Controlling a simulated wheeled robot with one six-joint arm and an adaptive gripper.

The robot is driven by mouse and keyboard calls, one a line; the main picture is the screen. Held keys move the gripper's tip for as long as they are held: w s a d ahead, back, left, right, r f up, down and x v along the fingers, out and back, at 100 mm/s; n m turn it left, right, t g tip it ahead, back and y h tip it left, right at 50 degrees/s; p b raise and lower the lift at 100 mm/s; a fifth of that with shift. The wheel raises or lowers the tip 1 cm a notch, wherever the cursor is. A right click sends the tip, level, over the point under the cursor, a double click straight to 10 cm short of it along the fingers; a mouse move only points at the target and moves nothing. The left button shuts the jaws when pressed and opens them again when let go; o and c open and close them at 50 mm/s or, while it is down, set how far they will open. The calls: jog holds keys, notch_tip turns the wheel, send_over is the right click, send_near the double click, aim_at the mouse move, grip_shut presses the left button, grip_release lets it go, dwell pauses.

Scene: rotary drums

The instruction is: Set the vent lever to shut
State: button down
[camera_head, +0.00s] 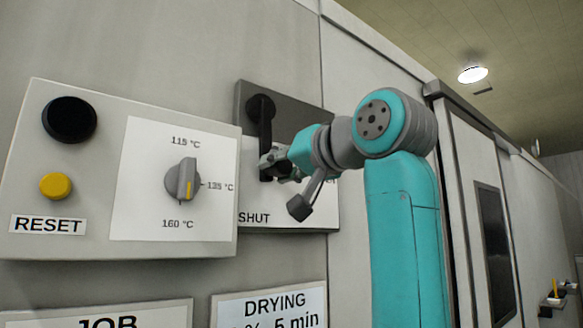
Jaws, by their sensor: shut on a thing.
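The vent lever (265,126) is a black handle hanging from a round black pivot near the top of a dark grey and white plate on the machine wall. It points straight down. The word SHUT (254,218) is printed at the plate's lower left. My gripper (268,162) is shut on the lower part of the lever, coming from the right. My teal and grey arm hides the right part of the plate and most of any label there.
Signs (270,305) hang below. Tall panels run off to the right.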

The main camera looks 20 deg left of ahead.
jog(key=shift+s+a+m, duration=0.3)
jog(key=shift+s+m, duration=0.1)
jog(key=c, duration=0.7)
grip_release()
jog(key=v, duration=1.2)
jog(key=shift+s, duration=0.1)
